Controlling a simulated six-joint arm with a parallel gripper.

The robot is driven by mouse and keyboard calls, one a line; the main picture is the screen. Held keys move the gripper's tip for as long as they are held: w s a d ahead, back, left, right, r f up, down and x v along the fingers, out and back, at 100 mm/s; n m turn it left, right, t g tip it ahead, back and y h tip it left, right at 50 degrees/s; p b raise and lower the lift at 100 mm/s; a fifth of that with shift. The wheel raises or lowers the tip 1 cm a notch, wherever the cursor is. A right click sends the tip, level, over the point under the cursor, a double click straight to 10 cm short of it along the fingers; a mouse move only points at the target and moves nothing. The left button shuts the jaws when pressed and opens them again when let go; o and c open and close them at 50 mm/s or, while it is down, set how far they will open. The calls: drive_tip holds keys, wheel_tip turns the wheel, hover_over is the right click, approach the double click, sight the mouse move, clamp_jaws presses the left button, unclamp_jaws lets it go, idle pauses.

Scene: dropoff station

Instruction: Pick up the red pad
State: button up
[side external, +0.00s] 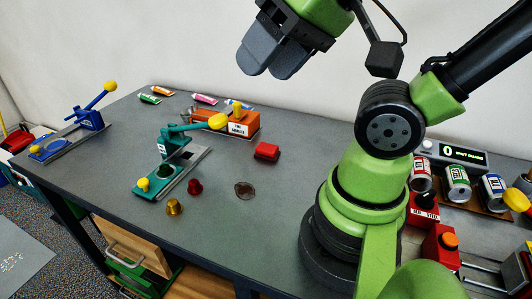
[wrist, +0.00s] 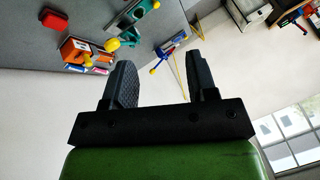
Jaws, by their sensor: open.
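The red pad (side external: 266,150) lies on the grey table (side external: 300,190), to the right of the orange box. It looks like a small red block. It also shows at the upper left of the wrist view (wrist: 54,21). My gripper (side external: 264,68) is high above the table and well apart from the pad. In the wrist view my gripper (wrist: 160,85) has its two dark fingers spread with nothing between them.
A teal press (side external: 172,165) with a yellow-knobbed lever stands left of the pad. An orange box (side external: 240,124) is behind it. Red (side external: 195,187) and gold (side external: 174,207) small pieces and a brown stain (side external: 245,190) lie in front. Several cans stand right.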

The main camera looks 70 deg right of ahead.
idle(0.3)
drive_tip(key=o, duration=0.5)
drive_tip(key=shift+c, duration=0.2)
drive_tip(key=n+g+h, duration=0.2)
drive_tip(key=n+g, duration=0.2)
drive_tip(key=g, duration=0.3)
hover_over(264, 146)
wheel_tip(264, 146, down, 20)
drive_tip(key=f, duration=0.4)
drive_tip(key=shift+d+f, duration=0.3)
drive_tip(key=shift+d, duration=0.05)
drive_tip(key=shift+a+f, duration=0.15)
drive_tip(key=shift+f, duration=1.4)
drive_tip(key=shift+a+f, duration=0.15)
drive_tip(key=shift+f, duration=1.35)
